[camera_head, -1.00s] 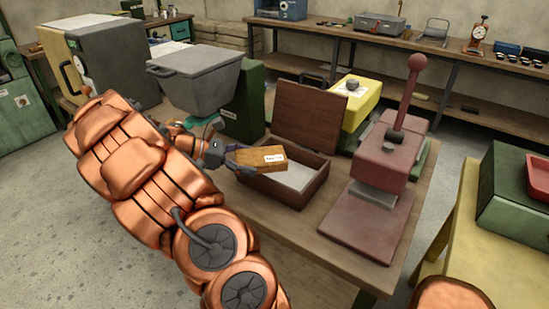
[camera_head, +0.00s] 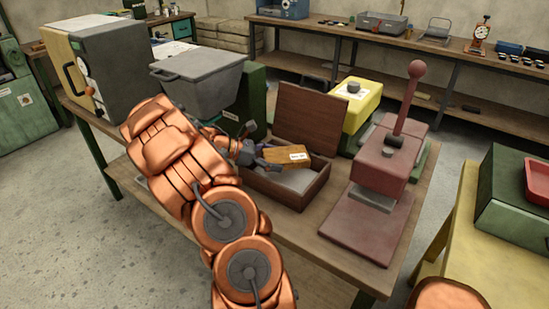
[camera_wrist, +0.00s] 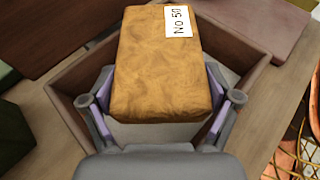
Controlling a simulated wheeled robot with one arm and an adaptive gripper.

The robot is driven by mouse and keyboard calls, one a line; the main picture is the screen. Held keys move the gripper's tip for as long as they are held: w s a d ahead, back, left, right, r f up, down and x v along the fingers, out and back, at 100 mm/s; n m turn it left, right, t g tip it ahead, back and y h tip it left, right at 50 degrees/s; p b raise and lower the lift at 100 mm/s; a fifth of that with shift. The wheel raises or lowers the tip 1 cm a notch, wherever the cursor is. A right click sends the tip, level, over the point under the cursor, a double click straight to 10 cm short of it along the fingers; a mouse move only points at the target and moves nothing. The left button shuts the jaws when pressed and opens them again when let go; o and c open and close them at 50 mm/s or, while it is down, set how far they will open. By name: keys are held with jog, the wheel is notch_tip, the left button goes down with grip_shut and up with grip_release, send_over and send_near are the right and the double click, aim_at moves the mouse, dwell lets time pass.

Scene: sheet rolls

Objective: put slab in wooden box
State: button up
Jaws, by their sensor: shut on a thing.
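An orange-brown slab (camera_head: 285,155) with a white label is held above the open wooden box (camera_head: 291,201). In the wrist view the slab (camera_wrist: 160,70) fills the space between the fingers, and its label reads "No 50". My gripper (camera_head: 262,157) is shut on the slab, with one finger on each side in the wrist view (camera_wrist: 163,104). The wooden box (camera_wrist: 70,106) shows below and around the slab, with its pale floor partly hidden. Its lid (camera_head: 308,117) stands open at the back. The slab looks raised over the box's interior; its exact height I cannot tell.
A dark red press (camera_head: 385,165) with a ball-topped lever stands right of the box. A yellow-topped machine (camera_head: 356,104) is behind the lid. A grey tub (camera_head: 200,80) stands to the left. Bare wooden table (camera_head: 295,238) lies in front of the box.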

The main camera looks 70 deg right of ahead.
jog(key=shift+f, duration=0.1)
jog(key=shift+a+f, duration=0.1)
jog(key=shift+f, duration=0.55)
jog(key=o, duration=1.1)
jog(key=shift+o, duration=0.8)
jog(key=shift+f, duration=0.15)
